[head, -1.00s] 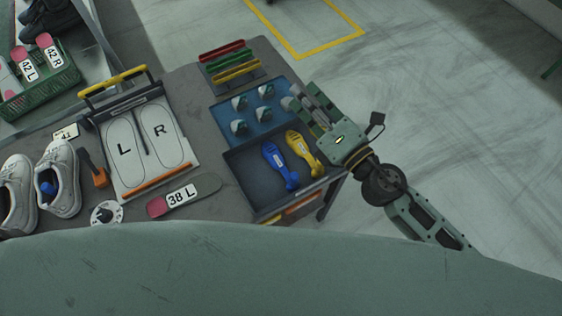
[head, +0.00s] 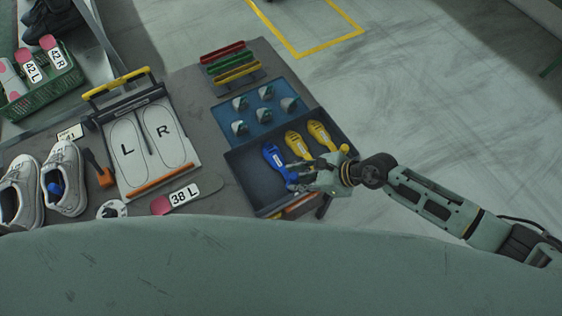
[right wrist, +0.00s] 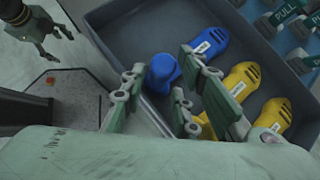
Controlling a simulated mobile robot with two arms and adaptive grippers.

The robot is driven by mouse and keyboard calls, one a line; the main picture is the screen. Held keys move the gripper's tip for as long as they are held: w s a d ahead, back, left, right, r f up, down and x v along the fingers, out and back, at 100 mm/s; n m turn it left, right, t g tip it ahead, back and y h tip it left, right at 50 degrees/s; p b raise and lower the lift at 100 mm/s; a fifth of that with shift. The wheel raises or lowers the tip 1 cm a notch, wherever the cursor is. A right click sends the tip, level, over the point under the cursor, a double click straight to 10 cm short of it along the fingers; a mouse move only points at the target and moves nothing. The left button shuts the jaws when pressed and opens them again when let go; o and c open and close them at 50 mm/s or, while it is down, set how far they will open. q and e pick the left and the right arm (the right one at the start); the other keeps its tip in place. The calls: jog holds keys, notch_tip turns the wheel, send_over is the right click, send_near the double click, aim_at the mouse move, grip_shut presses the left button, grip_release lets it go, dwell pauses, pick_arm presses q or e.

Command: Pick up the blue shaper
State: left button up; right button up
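The blue shaper (head: 273,157) lies in the dark tray (head: 240,178), left of two yellow shapers (head: 298,146). In the right wrist view the blue shaper (right wrist: 208,44) shows its rounded knob end near my fingers. My right gripper (head: 297,178) is at the near end of the blue shaper and hides part of it. In the right wrist view its fingers (right wrist: 162,72) are spread on either side of the knob end; I cannot tell if they touch it. A gripper that looks like my left one (right wrist: 45,25) hangs open and empty at the top left of that view.
A blue tray (head: 232,127) with several knobs adjoins the dark tray. Red, green and yellow holders (head: 232,64) stand behind. Open floor is at the right.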

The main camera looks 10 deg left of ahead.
jog(key=shift+x, duration=1.25)
jog(key=shift+c, duration=0.5)
jog(key=shift+r, duration=0.1)
grip_shut()
